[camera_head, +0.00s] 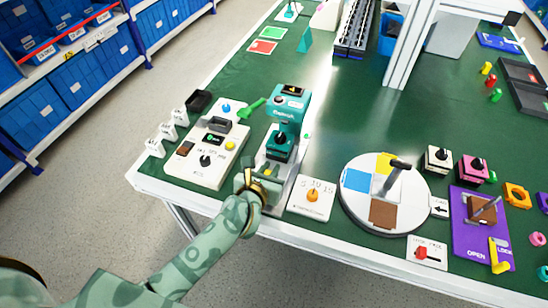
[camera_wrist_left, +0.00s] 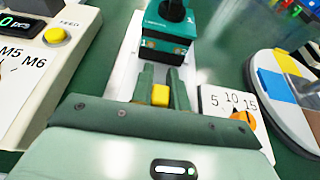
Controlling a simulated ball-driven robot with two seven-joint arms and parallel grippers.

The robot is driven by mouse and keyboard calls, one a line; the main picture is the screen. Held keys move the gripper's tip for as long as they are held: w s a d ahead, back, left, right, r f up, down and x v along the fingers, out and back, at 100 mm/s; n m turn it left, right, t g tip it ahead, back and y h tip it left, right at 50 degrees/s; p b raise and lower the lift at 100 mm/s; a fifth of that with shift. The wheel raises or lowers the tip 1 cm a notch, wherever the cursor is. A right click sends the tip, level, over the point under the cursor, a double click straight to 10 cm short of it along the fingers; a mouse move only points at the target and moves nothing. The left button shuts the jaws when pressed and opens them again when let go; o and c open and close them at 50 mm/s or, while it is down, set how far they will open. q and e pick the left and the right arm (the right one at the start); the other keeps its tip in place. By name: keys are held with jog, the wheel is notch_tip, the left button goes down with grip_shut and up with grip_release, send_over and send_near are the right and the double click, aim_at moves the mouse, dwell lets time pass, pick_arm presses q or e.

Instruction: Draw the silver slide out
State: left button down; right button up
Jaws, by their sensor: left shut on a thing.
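The teal machine (camera_head: 289,112) stands upright near the table's front edge. A pale silver slide (camera_head: 262,157) runs out from under it toward me. In the left wrist view the slide (camera_wrist_left: 121,72) shows as a light plate beneath and beside my fingers. My left gripper (camera_head: 266,177) is at the near end of the slide, in front of the machine. In the left wrist view its green fingers (camera_wrist_left: 161,92) are closed on a small yellow grip (camera_wrist_left: 160,96). The gripper and wrist hide the slide's nearest end. My right gripper is not in view.
A white control panel (camera_head: 207,146) with knobs and buttons is close on the left. A small white dial card (camera_head: 312,197) is close on the right, then a round turntable (camera_head: 350,208). The table's front edge lies under my wrist, with open floor in front.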

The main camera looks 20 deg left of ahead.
pick_arm(q)
jog(key=s+p, duration=0.1)
jog(key=s, duration=0.5)
jog(key=shift+s, duration=0.25)
jog(key=shift+f, duration=0.1)
jog(key=c, duration=1.4)
grip_release()
jog(key=shift+s+a, duration=0.1)
jog(key=shift+o, duration=0.2)
